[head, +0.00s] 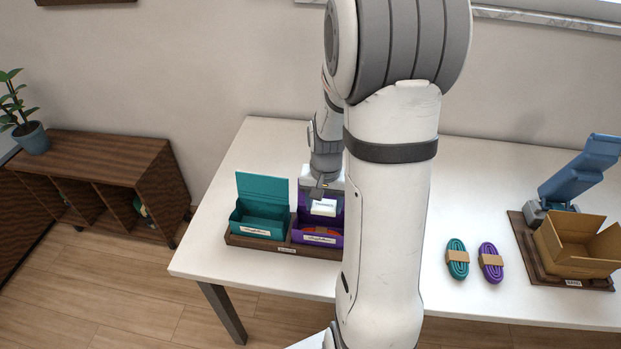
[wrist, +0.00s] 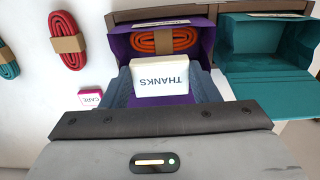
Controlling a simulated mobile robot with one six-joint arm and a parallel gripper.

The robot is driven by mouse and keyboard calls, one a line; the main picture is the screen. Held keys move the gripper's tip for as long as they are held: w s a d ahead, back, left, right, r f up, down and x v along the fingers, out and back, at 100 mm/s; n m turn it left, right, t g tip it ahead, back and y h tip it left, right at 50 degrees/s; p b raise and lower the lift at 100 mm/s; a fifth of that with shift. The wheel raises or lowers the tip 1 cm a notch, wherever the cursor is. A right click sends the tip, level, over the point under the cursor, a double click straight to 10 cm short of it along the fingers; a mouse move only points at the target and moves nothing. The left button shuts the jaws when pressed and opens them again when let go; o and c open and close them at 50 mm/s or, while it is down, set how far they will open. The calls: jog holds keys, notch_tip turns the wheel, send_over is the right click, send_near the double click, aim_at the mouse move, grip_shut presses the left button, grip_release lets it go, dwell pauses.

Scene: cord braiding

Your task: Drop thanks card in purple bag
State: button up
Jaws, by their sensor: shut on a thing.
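The thanks card (wrist: 160,80) is a small white block printed THANKS, seen upside down in the wrist view. My gripper (head: 322,198) is shut on it, with a grey finger on each side of the card in the wrist view (wrist: 161,86). The card shows white in the head view (head: 323,208). The purple bag (wrist: 122,46) is an open purple box. An orange cord bundle (wrist: 164,41) with a tan band lies inside it. The card is over the near part of the purple bag's opening; its exact height above it is unclear. My arm hides the bag's right side in the head view.
A teal open box (head: 262,215) stands left of the purple one on a brown tray (head: 285,249). Teal (head: 457,259) and purple (head: 491,262) cord bundles lie on the white table, with a cardboard box (head: 575,245) farther right. The wrist view shows a small CARE card (wrist: 90,98) and a red cord bundle (wrist: 67,40).

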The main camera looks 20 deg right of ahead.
jog(key=shift+w+f, duration=0.15)
jog(key=shift+w, duration=0.3)
jog(key=shift+f+b, duration=1.75)
jog(key=shift+f, duration=0.4)
jog(key=shift+s, duration=0.1)
jog(key=o, duration=1)
jog(key=shift+r, duration=0.2)
